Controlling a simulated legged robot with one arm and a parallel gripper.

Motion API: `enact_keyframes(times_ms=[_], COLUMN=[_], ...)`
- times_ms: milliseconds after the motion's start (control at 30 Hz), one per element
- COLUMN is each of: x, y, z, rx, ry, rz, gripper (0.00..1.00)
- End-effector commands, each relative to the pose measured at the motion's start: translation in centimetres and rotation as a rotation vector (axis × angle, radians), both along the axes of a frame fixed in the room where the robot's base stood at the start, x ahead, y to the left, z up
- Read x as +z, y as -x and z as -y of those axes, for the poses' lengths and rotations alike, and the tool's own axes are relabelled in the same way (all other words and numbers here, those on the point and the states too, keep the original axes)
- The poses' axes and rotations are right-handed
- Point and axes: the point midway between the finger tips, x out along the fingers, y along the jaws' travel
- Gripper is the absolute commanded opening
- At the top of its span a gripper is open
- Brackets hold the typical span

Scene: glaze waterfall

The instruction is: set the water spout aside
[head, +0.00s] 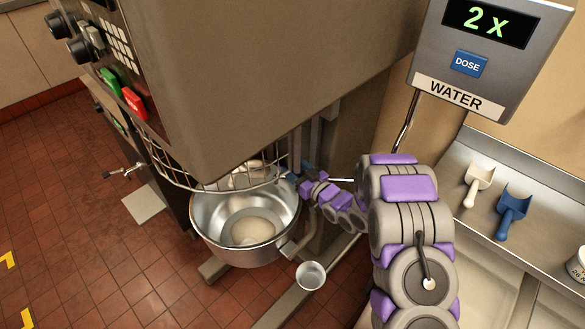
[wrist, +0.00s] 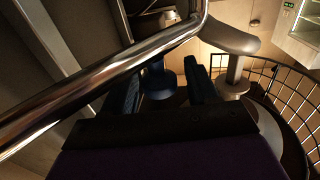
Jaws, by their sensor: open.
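The water spout is a thin chrome pipe (head: 405,125) that comes down from the water dispenser (head: 487,50) and passes behind my arm. It runs on toward the mixer bowl (head: 205,222). In the wrist view the pipe (wrist: 95,88) crosses diagonally close to the camera and bends near the top. A blue part (wrist: 158,84) shows between my finger pads; whether it belongs to the spout is unclear. My gripper (head: 306,184) is at the bowl's right rim, beside the wire guard. Its fingers also show in the wrist view (wrist: 164,72), apart, with no visible grip on anything.
The wire guard (head: 165,175) curves around the front of the mixer (head: 250,80), above the bowl. A small metal cup (head: 311,275) is below the bowl at right. A white scoop (head: 475,184) and a blue scoop (head: 513,212) lie on the right shelf.

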Motion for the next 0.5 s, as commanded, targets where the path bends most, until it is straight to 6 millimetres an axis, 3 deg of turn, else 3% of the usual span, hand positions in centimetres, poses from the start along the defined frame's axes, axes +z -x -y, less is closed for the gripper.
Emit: enact_keyframes(times_ms=[200,500], x=[0.0,0.02], y=[-0.98,-1.07], z=[-1.06,-1.07], rx=[0.001,-0.001], ry=[0.0,0.001], rz=[0.0,-0.001], gripper=[0.58,0.56])
